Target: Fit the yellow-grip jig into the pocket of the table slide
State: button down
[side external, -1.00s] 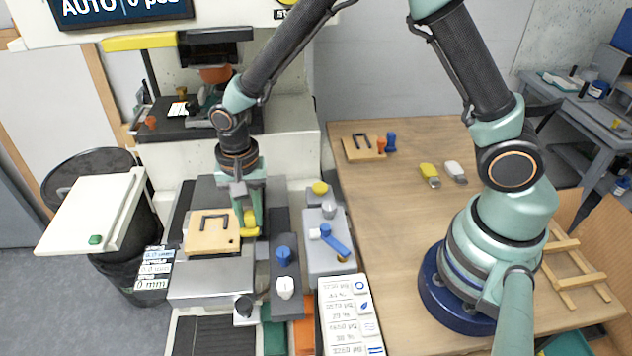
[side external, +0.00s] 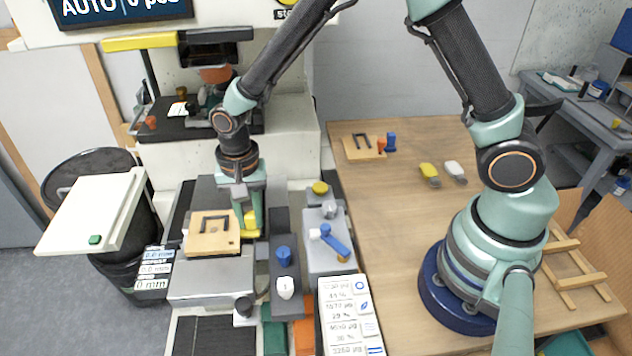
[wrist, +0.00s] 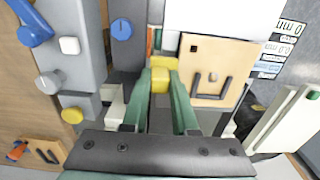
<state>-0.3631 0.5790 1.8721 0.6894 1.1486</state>
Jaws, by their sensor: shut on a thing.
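The yellow-grip jig (side external: 206,244) is a light wooden plate with a black U-shaped piece and a small dark hole. Its yellow grip (wrist: 160,75) is on the edge beside my gripper. My gripper (wrist: 162,82) is shut on this grip, and the fingers also show in the side view (side external: 251,216). The jig lies flat on or just over the grey table slide (side external: 212,278). The pocket is hidden under the jig, so I cannot tell whether the jig is seated in it.
Right of the slide, a dark block (side external: 286,262) carries a blue knob, and a grey block (side external: 326,256) carries a blue lever. Another wooden plate (side external: 359,149) lies on the wooden table. The printer head (side external: 215,75) is behind.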

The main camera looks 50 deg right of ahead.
jog(key=shift+f, duration=0.9)
dwell(0.9)
dwell(0.8)
jog(key=c, duration=0.9)
grip_release()
jog(key=shift+r, duration=0.15)
jog(key=shift+r, duration=0.85)
jog(key=o, duration=0.9)
jog(key=shift+r, duration=0.1)
